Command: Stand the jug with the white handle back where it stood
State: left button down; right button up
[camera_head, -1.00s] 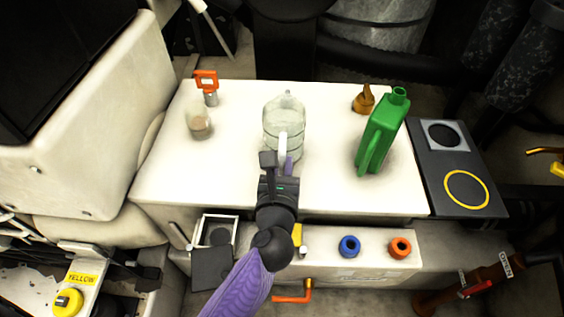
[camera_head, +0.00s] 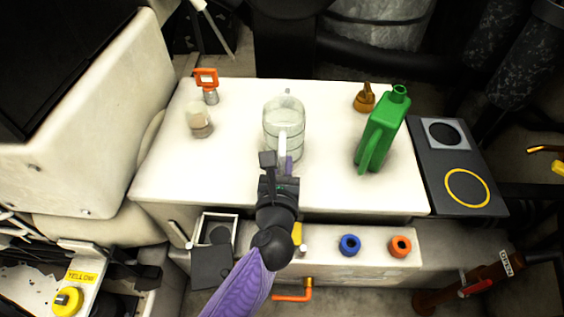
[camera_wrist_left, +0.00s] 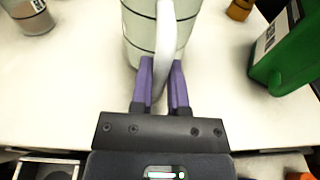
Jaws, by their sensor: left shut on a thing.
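The clear jug with the white handle (camera_head: 284,116) is upright at the middle of the white worktop (camera_head: 230,170). It also shows at the top of the left wrist view (camera_wrist_left: 140,28), its upper part cut off. My left gripper (camera_head: 281,165) is shut on its white handle (camera_wrist_left: 168,40), with the purple fingers (camera_wrist_left: 161,82) on either side of it. The jug's base appears at the worktop, but I cannot tell if it touches. My right gripper is not in view.
A green canister (camera_head: 383,130) and a brown container (camera_head: 364,98) stand right of the jug. A small clear jar (camera_head: 199,120) and an orange-handled object (camera_head: 207,85) stand left. A dark panel with a yellow ring (camera_head: 467,188) lies at the right. Worktop around the jug is clear.

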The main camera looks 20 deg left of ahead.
pick_arm(q)
jog(key=shift+f, duration=0.15)
dwell(0.5)
grip_release()
jog(key=shift+v, duration=3.65)
jog(key=shift+w, duration=0.2)
